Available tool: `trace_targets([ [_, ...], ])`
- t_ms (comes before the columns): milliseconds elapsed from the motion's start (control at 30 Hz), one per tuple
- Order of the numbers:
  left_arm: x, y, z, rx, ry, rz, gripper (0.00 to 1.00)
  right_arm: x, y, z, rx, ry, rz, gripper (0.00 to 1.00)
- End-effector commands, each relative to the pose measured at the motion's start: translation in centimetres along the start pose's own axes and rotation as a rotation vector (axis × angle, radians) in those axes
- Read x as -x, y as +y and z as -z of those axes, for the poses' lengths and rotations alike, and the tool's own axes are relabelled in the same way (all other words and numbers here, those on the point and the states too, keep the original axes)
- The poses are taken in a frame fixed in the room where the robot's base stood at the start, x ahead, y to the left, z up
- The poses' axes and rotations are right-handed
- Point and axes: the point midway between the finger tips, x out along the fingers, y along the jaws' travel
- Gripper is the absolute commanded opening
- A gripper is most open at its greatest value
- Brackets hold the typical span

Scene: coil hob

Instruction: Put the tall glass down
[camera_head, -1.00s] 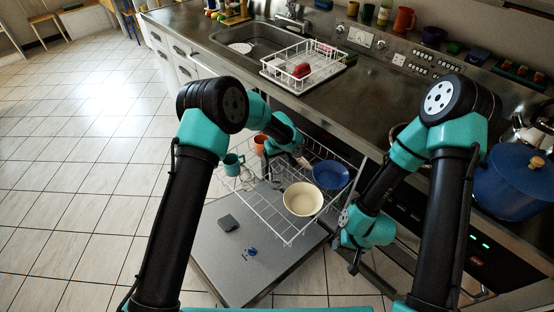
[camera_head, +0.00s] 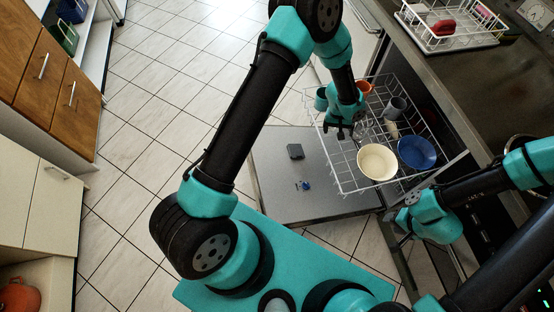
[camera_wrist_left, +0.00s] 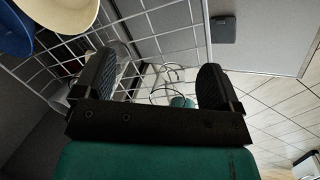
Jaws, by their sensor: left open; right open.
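In the left wrist view, faint clear outlines with round rims, seemingly the tall glass (camera_wrist_left: 167,92), show between and beyond the finger pads. I cannot tell whether it stands upright or what it rests on. My left gripper (camera_wrist_left: 158,82) is open, with a wide gap between its pads and nothing clasped. In the head view my left gripper (camera_head: 342,130) hangs over the left side of the white wire rack (camera_head: 345,181); I cannot pick out the glass there. My right gripper (camera_head: 398,226) is open and low, to the right of the rack's front end.
The rack holds a cream bowl (camera_head: 377,162), a blue bowl (camera_head: 416,152), a grey cup (camera_head: 396,107), a teal mug (camera_head: 321,98) and an orange cup (camera_head: 363,87). The open dishwasher door (camera_head: 277,165) carries a small dark box (camera_head: 295,151). Tiled floor lies clear to the left.

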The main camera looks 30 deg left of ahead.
Motion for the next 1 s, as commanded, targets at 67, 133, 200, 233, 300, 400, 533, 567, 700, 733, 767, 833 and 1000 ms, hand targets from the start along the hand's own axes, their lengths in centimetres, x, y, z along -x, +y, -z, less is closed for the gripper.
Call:
trace_targets([
  [67, -0.6, -3.9, -3.2, -0.01, -0.029, -0.06, 0.89, 0.0, 0.0, 0.0, 0.0, 0.0, 0.0, 0.43],
  [133, -0.9, -6.8, -5.9, -0.024, -0.033, -0.107, 0.89, 0.0, 0.0, 0.0, 0.0, 0.0, 0.0, 0.43],
  [200, -0.9, -9.6, -8.7, -0.034, -0.026, -0.144, 0.89, 0.0, 0.0, 0.0, 0.0, 0.0, 0.0, 0.43],
  [233, -0.8, -10.8, -9.9, -0.037, -0.019, -0.156, 0.89, 0.0, 0.0, 0.0, 0.0, 0.0, 0.0, 0.43],
  [300, -0.4, -13.4, -12.8, -0.045, 0.001, -0.174, 0.89, 0.0, 0.0, 0.0, 0.0, 0.0, 0.0, 0.43],
  [400, 0.4, -16.5, -16.4, -0.056, 0.034, -0.177, 0.89, 0.0, 0.0, 0.0, 0.0, 0.0, 0.0, 0.43],
  [533, 1.2, -19.0, -19.4, -0.072, 0.065, -0.162, 0.89, 0.0, 0.0, 0.0, 0.0, 0.0, 0.0, 0.43],
  [567, 1.3, -19.3, -19.8, -0.075, 0.068, -0.159, 0.89, 0.0, 0.0, 0.0, 0.0, 0.0, 0.0, 0.43],
  [700, 1.5, -19.7, -20.3, -0.083, 0.075, -0.153, 0.89, 0.0, 0.0, 0.0, 0.0, 0.0, 0.0, 0.43],
  [733, 1.5, -19.7, -20.3, -0.083, 0.075, -0.153, 0.89, 0.0, 0.0, 0.0, 0.0, 0.0, 0.0, 0.43],
  [767, 1.5, -19.7, -20.2, -0.083, 0.075, -0.154, 0.89, 0.0, 0.0, 0.0, 0.0, 0.0, 0.0, 0.43],
  [833, 1.5, -19.6, -20.2, -0.083, 0.075, -0.154, 0.89, 0.0, 0.0, 0.0, 0.0, 0.0, 0.0, 0.43],
  [1000, 1.5, -19.6, -20.2, -0.083, 0.075, -0.154, 0.89, 0.0, 0.0, 0.0, 0.0, 0.0, 0.0, 0.43],
])
